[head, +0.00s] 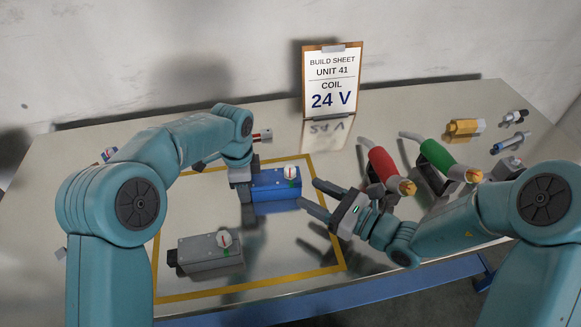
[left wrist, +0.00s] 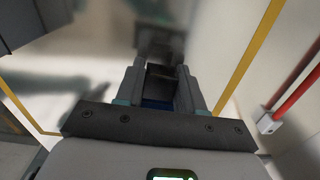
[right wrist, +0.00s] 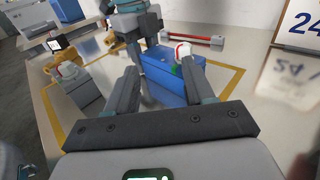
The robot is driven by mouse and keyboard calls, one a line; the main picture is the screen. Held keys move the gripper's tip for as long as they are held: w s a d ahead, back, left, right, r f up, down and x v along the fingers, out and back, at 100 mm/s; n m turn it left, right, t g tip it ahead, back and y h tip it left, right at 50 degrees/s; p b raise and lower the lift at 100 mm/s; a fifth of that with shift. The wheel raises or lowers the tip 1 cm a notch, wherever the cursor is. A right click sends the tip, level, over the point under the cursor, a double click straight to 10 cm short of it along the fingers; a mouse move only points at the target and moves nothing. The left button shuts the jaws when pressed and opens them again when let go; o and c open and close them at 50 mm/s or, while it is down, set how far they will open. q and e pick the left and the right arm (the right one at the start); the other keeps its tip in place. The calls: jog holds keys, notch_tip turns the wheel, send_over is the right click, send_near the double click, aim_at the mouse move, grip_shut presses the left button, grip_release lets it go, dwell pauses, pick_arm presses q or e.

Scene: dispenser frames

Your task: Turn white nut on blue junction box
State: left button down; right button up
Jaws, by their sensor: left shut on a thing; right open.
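The blue junction box (head: 275,192) sits inside the yellow outline on the table. Its white nut (head: 291,172) is on top near the right end, with a red mark and a green part below it. My left gripper (head: 241,186) is shut on the box's left end; the left wrist view shows a dark end piece (left wrist: 160,82) between its fingers. My right gripper (head: 310,193) is open and empty, pointing at the box's right end, apart from the nut. The nut (right wrist: 183,50) shows beyond the right-hand finger in the right wrist view.
A grey box (head: 208,252) with a similar white nut stands at the front left of the outline. Red (head: 382,166) and green (head: 437,154) tools rest in holders at right. A build sheet (head: 331,82) reading "24 V" stands at the back. Small parts lie far right.

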aim_at(294, 171)
jog(key=shift+s+d+f+m+t+h, duration=0.1)
jog(key=shift+d+f+m+t+h, duration=0.1)
jog(key=shift+d+m+t+h, duration=0.3)
jog(key=shift+d+f+m+t+h, duration=0.15)
jog(key=shift+d+m+t+h, duration=0.15)
jog(key=shift+d+m+t, duration=0.3)
jog(key=x, duration=1.1)
jog(key=shift+w, duration=0.45)
jog(key=shift+r, duration=0.1)
jog(key=c, duration=1)
